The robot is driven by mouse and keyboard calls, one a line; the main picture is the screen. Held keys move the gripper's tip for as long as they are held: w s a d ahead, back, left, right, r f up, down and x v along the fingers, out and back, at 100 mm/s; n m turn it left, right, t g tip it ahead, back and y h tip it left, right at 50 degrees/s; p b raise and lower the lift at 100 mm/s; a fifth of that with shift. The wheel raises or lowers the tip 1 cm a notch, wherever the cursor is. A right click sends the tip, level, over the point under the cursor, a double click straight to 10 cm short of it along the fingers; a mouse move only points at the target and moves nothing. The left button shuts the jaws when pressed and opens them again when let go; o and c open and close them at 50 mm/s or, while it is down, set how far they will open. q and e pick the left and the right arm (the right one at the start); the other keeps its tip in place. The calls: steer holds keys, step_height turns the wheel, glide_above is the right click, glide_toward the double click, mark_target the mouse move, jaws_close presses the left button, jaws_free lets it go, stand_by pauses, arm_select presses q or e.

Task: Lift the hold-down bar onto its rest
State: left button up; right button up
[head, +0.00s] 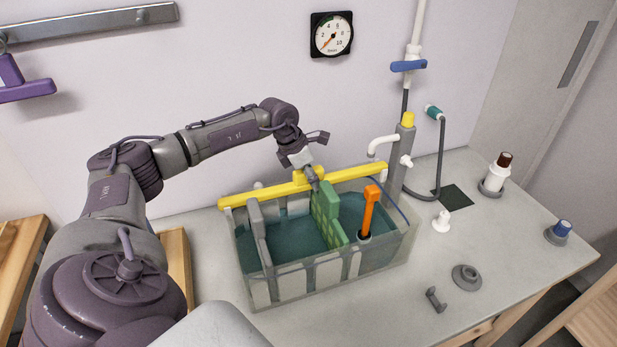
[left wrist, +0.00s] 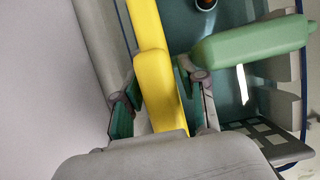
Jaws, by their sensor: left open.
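The yellow hold-down bar (head: 262,193) lies along the back rim of the clear tank (head: 330,272), with a thicker yellow block near its middle. My left gripper (head: 312,182) is at this block from above. In the left wrist view the yellow bar (left wrist: 160,85) passes between the fingers of my left gripper (left wrist: 160,102), which are open with a finger on either side and gaps to the bar. A green plate (head: 326,212) stands in the tank close to the gripper; its rounded green top (left wrist: 255,40) is beside the right finger. My right gripper is not in view.
The tank holds dark liquid, a grey plate (head: 257,226) and an orange-handled tool (head: 369,208). A grey column (head: 403,150) with a hose stands right of the tank. Several small parts, including a grey ring (head: 466,278), lie on the right of the table. A gauge (head: 332,35) hangs above.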

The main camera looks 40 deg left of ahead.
arm_select(q)
steer(key=shift+r, duration=0.1)
jaws_close()
